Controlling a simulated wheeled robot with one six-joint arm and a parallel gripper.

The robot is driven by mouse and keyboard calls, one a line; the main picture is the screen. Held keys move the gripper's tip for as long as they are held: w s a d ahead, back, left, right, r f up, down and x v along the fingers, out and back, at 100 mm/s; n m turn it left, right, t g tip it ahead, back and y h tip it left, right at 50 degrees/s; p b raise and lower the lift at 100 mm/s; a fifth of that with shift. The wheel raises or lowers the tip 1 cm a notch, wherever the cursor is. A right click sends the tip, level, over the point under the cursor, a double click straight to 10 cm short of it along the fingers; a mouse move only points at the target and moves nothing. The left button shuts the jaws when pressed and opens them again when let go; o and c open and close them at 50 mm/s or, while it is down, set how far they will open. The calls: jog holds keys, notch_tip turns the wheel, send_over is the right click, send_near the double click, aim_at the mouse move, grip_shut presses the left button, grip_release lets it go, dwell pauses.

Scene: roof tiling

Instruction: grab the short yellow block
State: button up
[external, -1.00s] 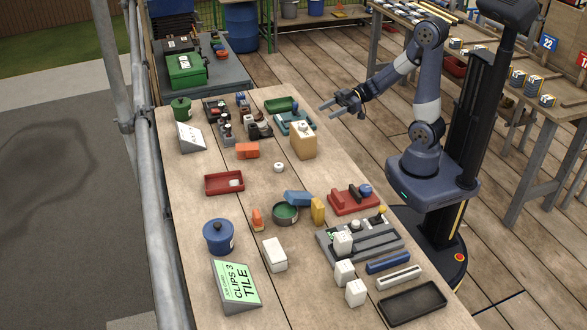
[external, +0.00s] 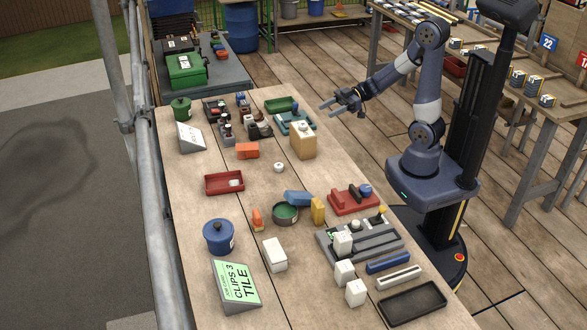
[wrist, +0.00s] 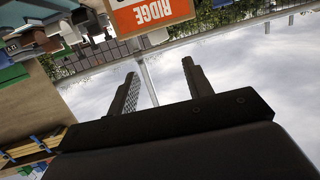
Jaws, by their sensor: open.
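The short yellow block (external: 318,210) stands upright on the wooden table in the external view, just right of a round green-lined dish (external: 285,213) and beside a blue block (external: 298,198). My gripper (external: 343,105) is open and empty, raised off the far right edge of the table, well away from the yellow block. In the wrist view my two fingers (wrist: 158,88) are apart with nothing between them. The yellow block does not show in the wrist view.
A tan box (external: 303,142) stands between my gripper and the yellow block. The table's middle left is fairly clear.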

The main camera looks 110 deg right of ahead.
aim_at(316, 199)
notch_tip(316, 199, up, 5)
jog(key=w+a+r+n+g+y+p, duration=0.2)
jog(key=w+a+n+g+y+p, duration=0.3)
jog(key=w+a+n+y, duration=0.6)
jog(key=w+a+f+n+g+h+p, duration=0.1)
jog(key=w+a+n+g, duration=0.1)
jog(key=w+a+g, duration=0.45)
jog(key=w+a+f+n+g+p, duration=0.1)
jog(key=w+a+n+g, duration=0.25)
jog(key=a, duration=0.65)
jog(key=shift+m+g+h, duration=0.25)
jog(key=shift+g+h, duration=0.05)
jog(key=f, duration=0.8)
jog(key=shift+s+a, duration=0.2)
jog(key=x, duration=0.4)
jog(key=shift+a+f, duration=0.25)
jog(key=shift+a, duration=0.05)
jog(key=shift+r+x, duration=0.1)
jog(key=shift+x, duration=1.45)
jog(key=shift+r+x, duration=0.15)
jog(key=shift+x, duration=1.4)
jog(key=shift+a, duration=0.1)
grip_shut()
